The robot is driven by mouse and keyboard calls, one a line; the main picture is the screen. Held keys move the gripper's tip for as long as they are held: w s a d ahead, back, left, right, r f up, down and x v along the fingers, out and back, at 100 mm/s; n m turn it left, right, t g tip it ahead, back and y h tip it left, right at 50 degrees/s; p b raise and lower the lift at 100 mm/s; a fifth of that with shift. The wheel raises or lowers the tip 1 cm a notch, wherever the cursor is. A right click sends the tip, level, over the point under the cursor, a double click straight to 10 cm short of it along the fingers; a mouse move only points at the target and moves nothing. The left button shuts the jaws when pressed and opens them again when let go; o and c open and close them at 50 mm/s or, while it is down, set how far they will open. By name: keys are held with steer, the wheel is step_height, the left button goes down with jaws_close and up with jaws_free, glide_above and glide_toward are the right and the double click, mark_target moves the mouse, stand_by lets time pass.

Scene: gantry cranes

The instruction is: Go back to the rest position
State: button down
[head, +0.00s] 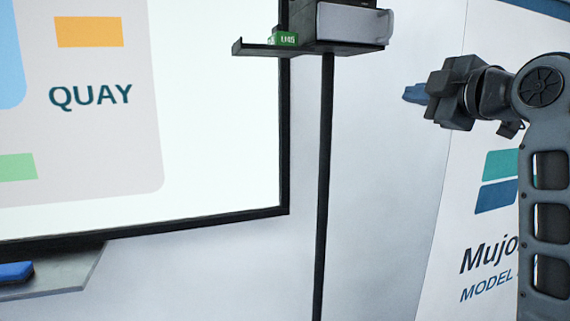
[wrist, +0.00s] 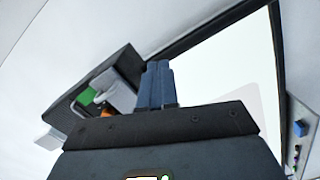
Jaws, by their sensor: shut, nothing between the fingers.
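My gripper (head: 414,94) is raised at the right of the head view, pointing left, with its blue fingers together and nothing between them. It is apart from the shelf and the screen. In the wrist view the two blue fingers of my gripper (wrist: 157,84) lie side by side at the centre, closed.
A black stand holds a shelf (head: 262,49) with a green block marked U45 (head: 284,39) and a grey box (head: 352,23). A large screen (head: 222,150) fills the left. A blue object (head: 15,271) lies on a ledge below it. A banner (head: 475,225) stands behind my arm.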

steer(key=s+f+m+h, duration=0.1)
steer(key=s+f+m, duration=0.2)
steer(key=f, duration=0.7)
steer(key=s+f+m+h, duration=0.1)
steer(key=s+f+m, duration=0.15)
steer(key=f, duration=0.75)
steer(key=s+f+m+h, duration=0.1)
steer(key=s+f+m, duration=0.4)
steer(key=s+f, duration=0.8)
steer(key=s+a+f+m+g+h, duration=0.1)
steer(key=s+f+m, duration=0.1)
steer(key=s+f, duration=0.5)
steer(key=s+r+m+g, duration=0.1)
steer(key=s+m, duration=0.3)
steer(key=s, duration=2.4)
steer(key=shift+a+r+h, duration=0.2)
steer(key=shift+a+h, duration=0.05)
steer(key=shift+h, duration=0.05)
steer(key=shift+w, duration=0.1)
